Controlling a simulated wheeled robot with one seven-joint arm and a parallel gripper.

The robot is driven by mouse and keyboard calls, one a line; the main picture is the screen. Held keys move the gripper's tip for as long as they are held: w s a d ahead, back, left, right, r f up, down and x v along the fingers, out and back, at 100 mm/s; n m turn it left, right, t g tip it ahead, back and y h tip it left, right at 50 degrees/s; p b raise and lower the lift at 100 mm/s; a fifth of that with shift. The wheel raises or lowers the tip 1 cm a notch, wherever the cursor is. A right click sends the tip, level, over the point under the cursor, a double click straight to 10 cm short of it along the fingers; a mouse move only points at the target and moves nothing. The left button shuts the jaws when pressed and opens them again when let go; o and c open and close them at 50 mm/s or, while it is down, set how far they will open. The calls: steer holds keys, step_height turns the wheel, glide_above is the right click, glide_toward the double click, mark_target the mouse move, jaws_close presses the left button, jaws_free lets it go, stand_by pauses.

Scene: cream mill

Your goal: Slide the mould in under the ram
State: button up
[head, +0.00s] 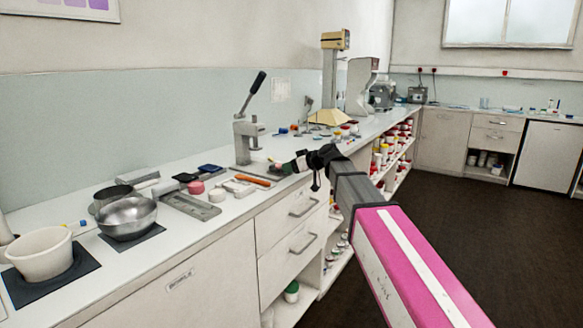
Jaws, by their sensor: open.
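A hand press (242,140) stands on the bench against the back wall, with its grey lever and black grip raised. Its ram hangs on the right of the column, over a flat base (246,168). My gripper (277,168) is just right of the press, low over the bench by the base's right end. Its jaws are open, though the fingers are small and partly hidden by the wrist. Something small and pale shows at the fingertips. I cannot tell whether it is the mould or part of the gripper. No mould can be picked out for sure.
An orange-handled tool (253,180) lies in front of the press. Left of it are a pink round block (196,187), a grey plate (190,205), a metal bowl (127,216) and a white tub (38,250). Clear floor (440,215) lies to the right.

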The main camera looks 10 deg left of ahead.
jaws_close()
steer(key=shift+w+a, duration=0.3)
steer(key=shift+a, duration=0.35)
steer(key=shift+w+a, duration=0.25)
steer(key=shift+a, duration=0.4)
steer(key=shift+w+a, duration=0.3)
steer(key=shift+a, duration=0.35)
jaws_free()
steer(key=shift+s+d, duration=0.1)
steer(key=v, duration=1)
steer(key=shift+s+d+r, duration=0.15)
steer(key=shift+s+d, duration=0.05)
steer(key=shift+d, duration=0.05)
